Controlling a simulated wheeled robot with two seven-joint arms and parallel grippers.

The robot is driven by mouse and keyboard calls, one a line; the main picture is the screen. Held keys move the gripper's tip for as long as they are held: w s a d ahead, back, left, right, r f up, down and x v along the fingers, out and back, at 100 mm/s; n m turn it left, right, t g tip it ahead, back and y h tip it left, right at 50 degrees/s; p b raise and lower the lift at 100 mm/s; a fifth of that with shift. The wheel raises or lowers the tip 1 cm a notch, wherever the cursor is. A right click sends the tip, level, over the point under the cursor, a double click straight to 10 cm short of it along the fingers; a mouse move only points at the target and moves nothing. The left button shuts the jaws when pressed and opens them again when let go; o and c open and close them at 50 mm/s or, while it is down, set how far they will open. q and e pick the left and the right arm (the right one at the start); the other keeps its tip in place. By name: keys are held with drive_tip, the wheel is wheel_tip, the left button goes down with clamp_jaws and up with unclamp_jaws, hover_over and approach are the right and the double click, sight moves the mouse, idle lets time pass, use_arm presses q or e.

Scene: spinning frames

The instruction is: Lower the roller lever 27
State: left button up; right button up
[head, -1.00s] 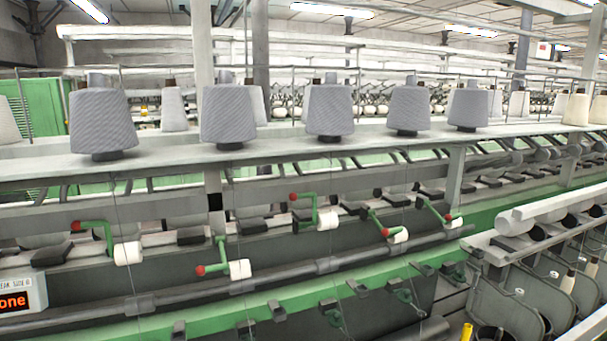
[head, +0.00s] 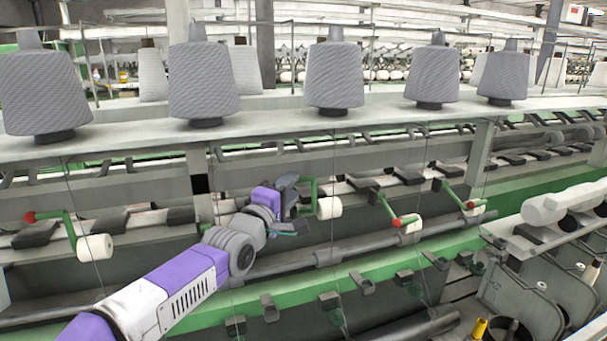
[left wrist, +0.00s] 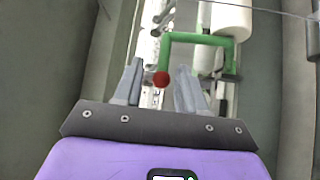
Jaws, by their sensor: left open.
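A green roller lever (head: 311,190) with a white roller (head: 329,208) is at the middle of the frame in the head view. My left gripper (head: 288,204) is at this lever, and its red knob is hidden there. In the left wrist view the green lever (left wrist: 205,39) and its red knob (left wrist: 160,79) show ahead of my left gripper (left wrist: 159,68). The fingers are open, and the knob appears between them; I cannot tell whether they touch it. The white roller (left wrist: 232,14) is at the top. No number is readable. My right gripper is out of view.
Another lever with a red knob (head: 29,217) and roller (head: 95,247) is at the left. More levers are at the right, with red knobs (head: 397,222) and (head: 470,205). Grey yarn cones (head: 334,75) stand on the shelf (head: 270,114) above. A green rail (head: 290,288) runs below.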

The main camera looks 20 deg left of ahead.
sight(299, 181)
use_arm(q)
drive_tip(key=x, duration=0.1)
drive_tip(key=p+x, duration=0.1)
drive_tip(key=x, duration=0.3)
drive_tip(key=shift+f, duration=0.3)
drive_tip(key=shift+w+d+r+p, duration=0.15)
drive_tip(key=shift+w+p, duration=0.2)
drive_tip(key=shift+w, duration=0.2)
drive_tip(key=shift+w, duration=0.1)
clamp_jaws()
